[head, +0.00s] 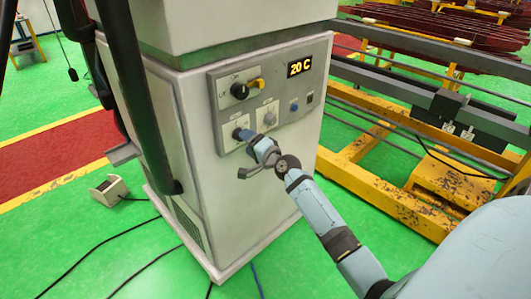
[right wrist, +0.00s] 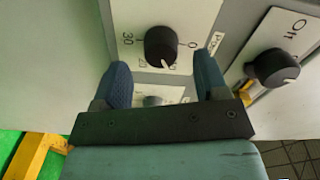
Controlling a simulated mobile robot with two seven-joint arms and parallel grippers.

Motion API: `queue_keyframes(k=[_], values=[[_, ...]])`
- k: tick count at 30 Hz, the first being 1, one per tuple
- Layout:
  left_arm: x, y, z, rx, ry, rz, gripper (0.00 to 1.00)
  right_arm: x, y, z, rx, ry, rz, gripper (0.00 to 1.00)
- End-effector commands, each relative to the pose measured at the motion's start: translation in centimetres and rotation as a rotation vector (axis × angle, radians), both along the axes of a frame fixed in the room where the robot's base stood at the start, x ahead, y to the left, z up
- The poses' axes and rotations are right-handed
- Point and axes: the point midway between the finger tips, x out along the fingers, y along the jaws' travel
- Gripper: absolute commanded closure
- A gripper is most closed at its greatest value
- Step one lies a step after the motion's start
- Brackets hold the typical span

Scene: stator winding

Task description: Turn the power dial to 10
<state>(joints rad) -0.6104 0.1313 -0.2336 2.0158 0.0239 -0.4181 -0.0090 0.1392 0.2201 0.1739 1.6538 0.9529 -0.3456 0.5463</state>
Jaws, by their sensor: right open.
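The power dial (right wrist: 161,46) is a round black knob on a white scale plate in the right wrist view. Its white mark points down and slightly right. I read 30 at its left and 0 at its right; the numbers between are partly unclear. My right gripper (right wrist: 163,75) is open, its two blue fingertips on either side of and just below the knob, with a gap. In the head view my right gripper (head: 252,143) is at the lower left of the control panel (head: 277,75) and largely hides the dial there. My left gripper is not in view.
A display (head: 299,67) reads 20 C. A grey knob (head: 269,118) is right of the dial. Yellow racks (head: 380,190) stand right of the cabinet.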

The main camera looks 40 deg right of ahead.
Motion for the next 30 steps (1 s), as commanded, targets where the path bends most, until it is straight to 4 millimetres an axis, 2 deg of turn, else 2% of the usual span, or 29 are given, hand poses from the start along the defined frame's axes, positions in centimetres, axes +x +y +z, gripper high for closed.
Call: queue_keyframes(k=[1, 6, 13, 18, 30], values=[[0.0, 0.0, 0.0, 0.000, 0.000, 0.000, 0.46, -1.4, -0.1, -0.2, -0.002, 0.003, -0.001, 0.33], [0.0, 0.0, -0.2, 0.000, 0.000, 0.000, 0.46, -5.3, -0.4, -0.1, -0.002, 0.002, -0.001, 0.33], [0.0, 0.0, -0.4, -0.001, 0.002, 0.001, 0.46, -8.9, -0.7, -0.1, -0.001, 0.001, 0.000, 0.33], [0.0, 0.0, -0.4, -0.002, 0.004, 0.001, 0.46, -9.9, -0.8, 0.0, -0.001, 0.000, -0.001, 0.33], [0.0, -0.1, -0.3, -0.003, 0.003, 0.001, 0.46, -9.9, -0.8, 0.0, -0.001, 0.000, -0.001, 0.33]])
